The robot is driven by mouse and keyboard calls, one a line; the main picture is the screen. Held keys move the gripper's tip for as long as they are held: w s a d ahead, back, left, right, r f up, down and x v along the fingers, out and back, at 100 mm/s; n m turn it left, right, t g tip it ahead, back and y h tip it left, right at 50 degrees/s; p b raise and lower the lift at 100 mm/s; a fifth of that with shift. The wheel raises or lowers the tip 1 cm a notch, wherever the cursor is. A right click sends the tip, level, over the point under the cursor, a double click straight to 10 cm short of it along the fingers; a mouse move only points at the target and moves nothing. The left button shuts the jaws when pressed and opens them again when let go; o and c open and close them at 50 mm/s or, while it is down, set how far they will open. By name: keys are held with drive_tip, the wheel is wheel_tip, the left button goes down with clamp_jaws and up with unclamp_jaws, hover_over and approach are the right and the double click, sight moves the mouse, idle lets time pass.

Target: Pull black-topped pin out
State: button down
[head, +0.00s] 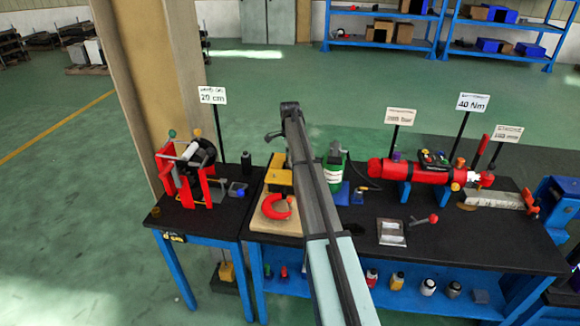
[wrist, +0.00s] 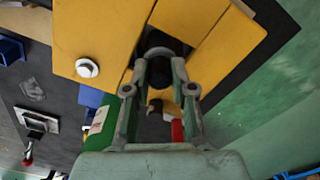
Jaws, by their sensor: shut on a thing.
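In the wrist view my gripper (wrist: 160,68) is shut on the black-topped pin (wrist: 157,40), whose dark round top shows between the fingertips. The pin sits at the dark gap between the yellow plates of a yellow block (wrist: 98,28). Its shaft is hidden, so I cannot tell how deep it sits. My arm hides the fingers and the pin there.
A red shackle (head: 275,207) lies in front of the block. A green bottle (head: 333,170) stands close to its right. A red cylinder (head: 415,171) lies further right, and a red frame (head: 184,178) stands left.

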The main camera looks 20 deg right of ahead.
drive_tip(key=shift+r, duration=0.2)
drive_tip(key=shift+r+p, duration=1.8)
drive_tip(key=shift+r, duration=2.65)
